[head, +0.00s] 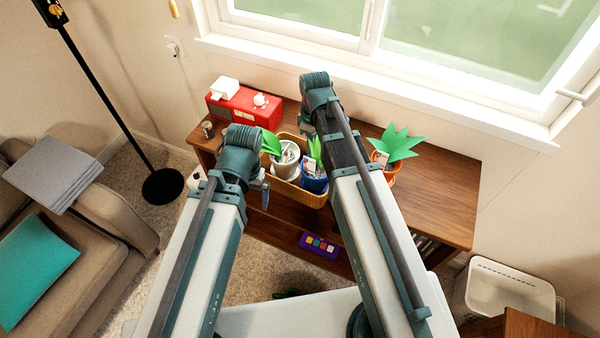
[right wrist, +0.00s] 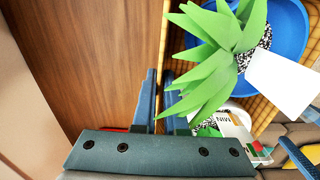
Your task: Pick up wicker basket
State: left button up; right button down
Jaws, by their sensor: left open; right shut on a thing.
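The wicker basket (head: 296,194) is yellow-brown and stands on the wooden cabinet top near its front edge. It holds a white pot (head: 286,160) and a blue pot (head: 314,183), each with a green-leaved plant. My right gripper (right wrist: 160,98) is shut on the basket's far rim, with a finger on each side of the wall. In the head view, my right arm hides these fingers and part of the basket. My left gripper (head: 262,192) is open at the basket's left front side. Whether it touches the rim cannot be told.
On the cabinet (head: 445,190), an orange pot (head: 392,176) with a green plant stands right of my right arm. A red box (head: 243,107) with white items is at the back left. A purple box (head: 319,245) lies below. The cabinet's right end is clear.

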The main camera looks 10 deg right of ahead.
jog(key=shift+r, duration=0.15)
dwell(0.7)
notch_tip(320, 180, up, 10)
jog(key=p, duration=1)
